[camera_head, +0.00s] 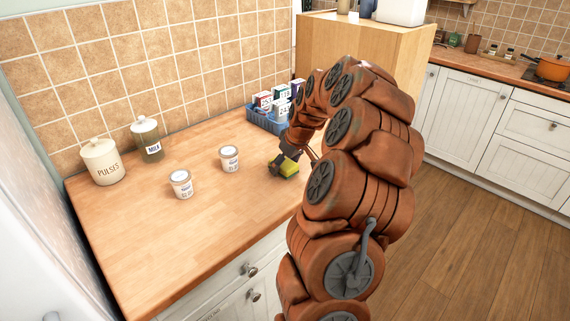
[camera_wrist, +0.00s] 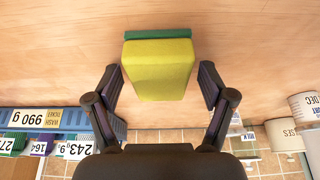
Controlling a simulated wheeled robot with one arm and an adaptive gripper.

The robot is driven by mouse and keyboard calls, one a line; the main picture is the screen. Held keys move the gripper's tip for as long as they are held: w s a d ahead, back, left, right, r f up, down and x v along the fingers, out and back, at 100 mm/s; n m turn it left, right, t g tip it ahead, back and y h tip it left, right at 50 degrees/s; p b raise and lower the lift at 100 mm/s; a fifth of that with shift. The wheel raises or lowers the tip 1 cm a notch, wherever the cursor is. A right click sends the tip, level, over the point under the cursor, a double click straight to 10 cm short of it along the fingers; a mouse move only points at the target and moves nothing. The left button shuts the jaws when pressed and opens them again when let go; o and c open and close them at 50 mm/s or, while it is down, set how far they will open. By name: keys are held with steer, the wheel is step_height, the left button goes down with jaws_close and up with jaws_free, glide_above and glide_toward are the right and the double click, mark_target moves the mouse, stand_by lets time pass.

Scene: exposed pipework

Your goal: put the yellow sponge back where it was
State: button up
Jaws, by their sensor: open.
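The yellow sponge (camera_head: 289,167) has a green scouring layer and lies on the wooden counter (camera_head: 232,250). In the wrist view the yellow sponge (camera_wrist: 158,70) sits between my two fingers, with a gap on each side. My gripper (camera_wrist: 160,88) is open around it and does not appear to touch it. In the head view my gripper (camera_head: 281,166) is low over the counter at the sponge, and my arm hides part of the counter behind it.
Two small white tubs (camera_head: 180,184) (camera_head: 229,158) stand left of the sponge. A PULSES canister (camera_head: 103,162) and a MILK jar (camera_head: 147,141) stand by the tiled wall. A blue crate (camera_head: 262,119) with several boxes is behind my gripper. The counter's front is clear.

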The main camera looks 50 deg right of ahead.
steer(key=b+v, duration=0.3)
steer(key=v, duration=0.9)
steer(key=s+a+n+g+y, duration=0.1)
steer(key=s+a+n+g, duration=0.15)
steer(key=a, duration=2.15)
steer(key=s+a+f+g, duration=0.1)
steer(key=s+a+f, duration=0.2)
steer(key=s, duration=0.4)
steer(key=s+a+f+m+g, duration=0.1)
steer(key=s+a+f, duration=0.2)
steer(key=s+a, duration=0.2)
steer(key=s+a+f+m+g, duration=0.1)
steer(key=s+a, duration=0.4)
steer(key=s, duration=0.5)
step_height(320, 180, down, 2)
steer(key=shift+s+f+g+h, duration=0.1)
steer(key=shift+s+g+h, duration=0.25)
steer(key=shift+g+h, duration=0.1)
steer(key=shift+a, duration=0.1)
step_height(320, 180, up, 5)
steer(key=p, duration=0.4)
steer(key=shift+f+p, duration=0.2)
steer(key=shift+p, duration=0.1)
